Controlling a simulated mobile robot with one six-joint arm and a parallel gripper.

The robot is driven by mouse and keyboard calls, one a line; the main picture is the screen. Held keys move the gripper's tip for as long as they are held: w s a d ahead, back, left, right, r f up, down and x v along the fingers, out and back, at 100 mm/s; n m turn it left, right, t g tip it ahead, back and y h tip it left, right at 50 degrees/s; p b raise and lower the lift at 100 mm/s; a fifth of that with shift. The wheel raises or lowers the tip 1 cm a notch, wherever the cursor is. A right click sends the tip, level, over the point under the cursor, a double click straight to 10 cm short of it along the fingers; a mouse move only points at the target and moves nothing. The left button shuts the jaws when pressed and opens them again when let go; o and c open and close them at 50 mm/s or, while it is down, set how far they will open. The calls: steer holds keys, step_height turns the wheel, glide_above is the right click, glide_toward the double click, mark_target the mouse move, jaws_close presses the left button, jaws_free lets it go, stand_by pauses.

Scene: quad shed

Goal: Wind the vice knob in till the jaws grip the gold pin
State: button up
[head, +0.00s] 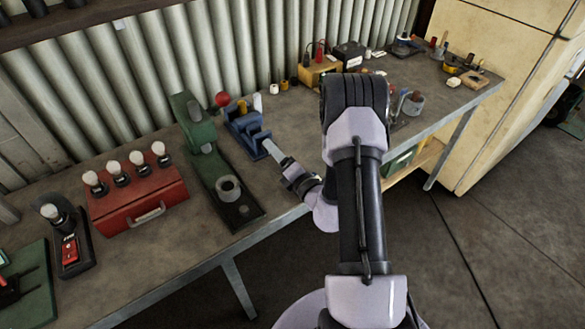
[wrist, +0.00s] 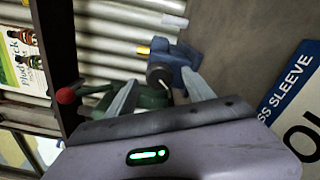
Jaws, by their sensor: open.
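The blue vice (head: 240,124) stands on the workbench, and it also shows in the wrist view (wrist: 182,58). A gold piece (head: 242,106), which looks like the pin, shows at its far side; a small yellow bit shows by the vice in the wrist view (wrist: 143,50). A dark round knob (wrist: 159,75) faces my camera on the vice's near end. I cannot tell whether the jaws touch the pin. My gripper (head: 268,147) is open, its fingers pointing at the vice. In the wrist view its fingertips (wrist: 162,82) lie either side of the knob, with no clear contact.
A green press-like tool (head: 205,150) stands close left of the vice, with a red ball (head: 223,99) behind. A red box with white bulbs (head: 135,205) is farther left. A yellow box (head: 318,73) and small items stand to the right. The bench's front edge is near my arm.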

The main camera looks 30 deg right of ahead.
steer(key=s, duration=1.5)
steer(key=shift+s+d, duration=0.2)
steer(key=shift+d, duration=0.05)
